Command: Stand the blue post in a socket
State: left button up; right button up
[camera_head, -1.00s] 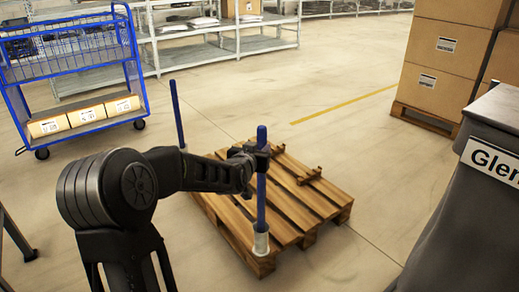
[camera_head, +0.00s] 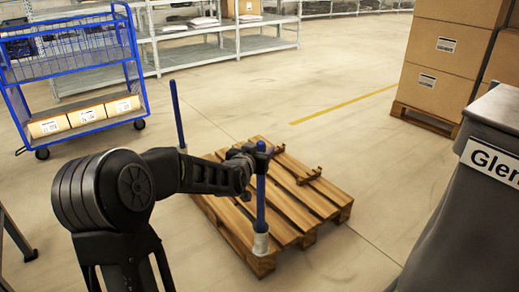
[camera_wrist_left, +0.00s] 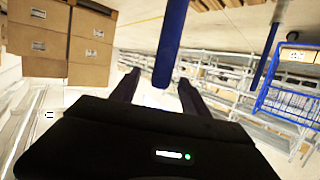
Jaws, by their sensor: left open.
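The blue post (camera_head: 260,202) stands nearly upright at the pallet's near corner, its lower end inside a pale socket (camera_head: 261,244). My left gripper (camera_head: 264,156) is open around the post's upper part, one finger to each side, with a short stub of post showing above it. In the left wrist view the post (camera_wrist_left: 172,45) runs in from the top and ends between the two open fingers (camera_wrist_left: 158,92). Whether a finger still touches it cannot be told. My right gripper is not in view.
A second blue post (camera_head: 178,115) stands at the pallet's far left corner. The wooden pallet (camera_head: 290,205) carries small wooden pieces (camera_head: 310,175). A blue cart (camera_head: 75,90) is at left, stacked cartons (camera_head: 440,60) at right. Floor beyond the pallet is clear.

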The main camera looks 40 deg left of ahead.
pick_arm(q)
jog(key=p+v, duration=0.1)
jog(key=v, duration=0.6)
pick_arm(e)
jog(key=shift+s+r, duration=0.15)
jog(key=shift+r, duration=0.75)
pick_arm(q)
jog(key=shift+r, duration=0.1)
